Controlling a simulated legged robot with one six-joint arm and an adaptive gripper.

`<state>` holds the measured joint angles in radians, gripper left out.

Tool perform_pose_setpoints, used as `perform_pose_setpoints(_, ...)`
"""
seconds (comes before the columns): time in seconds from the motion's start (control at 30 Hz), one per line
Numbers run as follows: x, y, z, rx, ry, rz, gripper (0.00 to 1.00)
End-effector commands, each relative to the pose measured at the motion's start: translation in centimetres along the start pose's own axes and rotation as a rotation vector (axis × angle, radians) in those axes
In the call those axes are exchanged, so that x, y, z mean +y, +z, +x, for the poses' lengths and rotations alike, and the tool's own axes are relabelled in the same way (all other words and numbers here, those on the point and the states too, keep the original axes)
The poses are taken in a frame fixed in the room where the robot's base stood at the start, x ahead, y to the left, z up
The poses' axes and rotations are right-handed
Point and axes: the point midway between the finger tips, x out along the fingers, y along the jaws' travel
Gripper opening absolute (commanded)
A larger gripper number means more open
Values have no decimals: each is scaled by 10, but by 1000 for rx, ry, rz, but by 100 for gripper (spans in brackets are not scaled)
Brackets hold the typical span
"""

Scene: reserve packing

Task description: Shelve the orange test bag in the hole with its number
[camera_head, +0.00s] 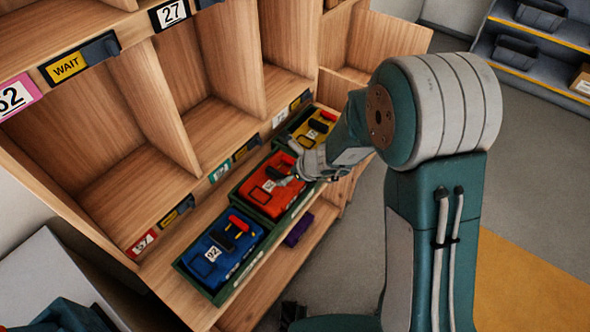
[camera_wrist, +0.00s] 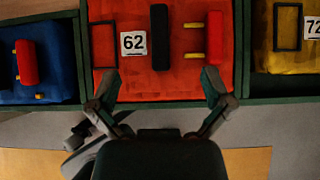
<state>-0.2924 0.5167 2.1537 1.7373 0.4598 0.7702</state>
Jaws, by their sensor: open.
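The orange test bag (camera_head: 268,187) lies in the middle bin of a green tray on the cabinet's lower ledge. In the wrist view the orange bag (camera_wrist: 185,75) shows a white number 62, a black strap and a red handle piece. My gripper (camera_wrist: 160,84) is open, its two fingers spread over the near part of the bag with nothing between them. In the head view my gripper (camera_head: 300,172) is at the bag's right side. Contact cannot be told. A pink label (camera_head: 16,97), partly cut off and seeming to read 62, is on a shelf edge at far left.
A blue bag (camera_head: 220,251) numbered 92 and a yellow bag (camera_head: 312,128) numbered 72 lie in bins either side. A WAIT tag (camera_head: 67,67) sits beside the pink label. The visible wooden holes (camera_head: 85,140) look empty. A purple item (camera_head: 298,230) lies on the shelf below.

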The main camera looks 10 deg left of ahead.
Motion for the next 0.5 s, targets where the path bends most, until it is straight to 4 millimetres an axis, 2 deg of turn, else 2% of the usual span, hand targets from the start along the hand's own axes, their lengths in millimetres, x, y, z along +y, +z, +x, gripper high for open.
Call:
perform_pose_setpoints(0.3,1,-1,41,0,2,-1,100)
perform_pose_setpoints(0.5,0,0,58,0,0,-1,100)
